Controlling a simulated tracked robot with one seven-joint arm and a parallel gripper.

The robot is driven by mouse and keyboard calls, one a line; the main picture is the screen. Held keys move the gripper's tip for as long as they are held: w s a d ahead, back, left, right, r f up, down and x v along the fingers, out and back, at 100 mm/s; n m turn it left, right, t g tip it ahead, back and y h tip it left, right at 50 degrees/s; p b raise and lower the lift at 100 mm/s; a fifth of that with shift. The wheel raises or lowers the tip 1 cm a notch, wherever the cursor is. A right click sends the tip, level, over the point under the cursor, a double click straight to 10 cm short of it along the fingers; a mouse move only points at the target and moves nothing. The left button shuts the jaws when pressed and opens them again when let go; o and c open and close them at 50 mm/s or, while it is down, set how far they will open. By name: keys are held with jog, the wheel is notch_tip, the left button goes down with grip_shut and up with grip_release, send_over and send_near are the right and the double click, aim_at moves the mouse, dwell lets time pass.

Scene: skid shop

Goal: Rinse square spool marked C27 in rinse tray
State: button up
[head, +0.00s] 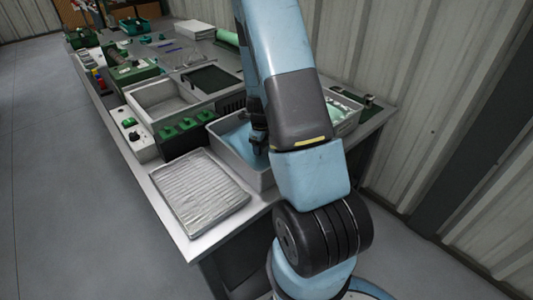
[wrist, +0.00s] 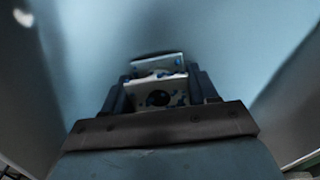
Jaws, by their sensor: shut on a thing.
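In the head view my gripper (head: 258,142) points down into a grey tray filled with light blue liquid, the rinse tray (head: 262,181). The arm hides much of the tray's right side. In the wrist view my gripper (wrist: 162,98) is shut on a pale square spool (wrist: 158,80) with blue specks and a dark round hole. The blue tray floor or liquid surrounds the spool. No C27 mark can be read. I cannot tell how deep the spool sits.
A ribbed drying tray (head: 200,190) lies at the bench's front corner. Green blocks (head: 187,132) stand beside the rinse tray. An empty grey tray (head: 160,100) and a white control box (head: 136,133) are behind. A corrugated wall (head: 420,100) rises at the right.

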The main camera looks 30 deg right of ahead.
aim_at(268, 161)
jog(key=shift+s, duration=0.15)
jog(key=shift+s+d, duration=0.2)
jog(key=shift+s, duration=0.65)
jog(key=shift+s+d, duration=0.15)
jog(key=shift+s, duration=0.65)
jog(key=shift+r, duration=0.1)
notch_tip(268, 161, up, 12)
dwell(0.7)
dwell(1.6)
jog(key=shift+r, duration=1.85)
